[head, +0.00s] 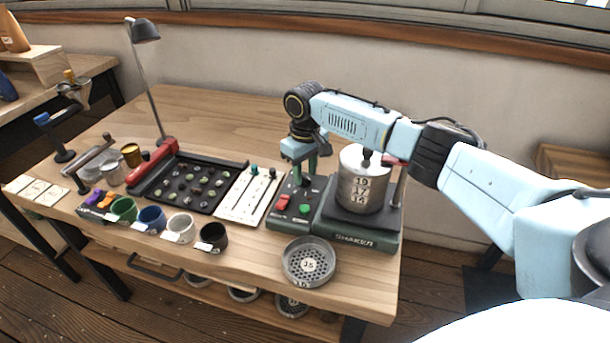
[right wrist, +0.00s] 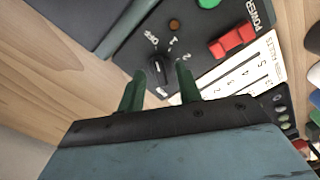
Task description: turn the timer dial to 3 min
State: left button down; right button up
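In the right wrist view the two green fingers of my right gripper (right wrist: 160,78) stand on either side of the dial, with a gap showing. The gripper is open. In the head view my right gripper (head: 304,168) points down over the back of the control panel (head: 275,220) and hides the dial. My left gripper is not in view.
On the panel are a red switch (head: 282,203) and a green button (head: 304,209). The shaker (head: 362,238) with its metal sieve stack (head: 360,190) stands close to the right. A slider board (head: 240,205) lies to the left, and a loose sieve (head: 308,262) sits in front.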

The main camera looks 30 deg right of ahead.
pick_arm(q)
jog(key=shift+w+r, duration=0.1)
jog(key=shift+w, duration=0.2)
pick_arm(e)
jog(key=shift+f, duration=0.4)
jog(key=shift+c, duration=0.2)
grip_shut()
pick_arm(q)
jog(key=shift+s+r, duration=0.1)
pick_arm(e)
jog(key=shift+r, duration=0.1)
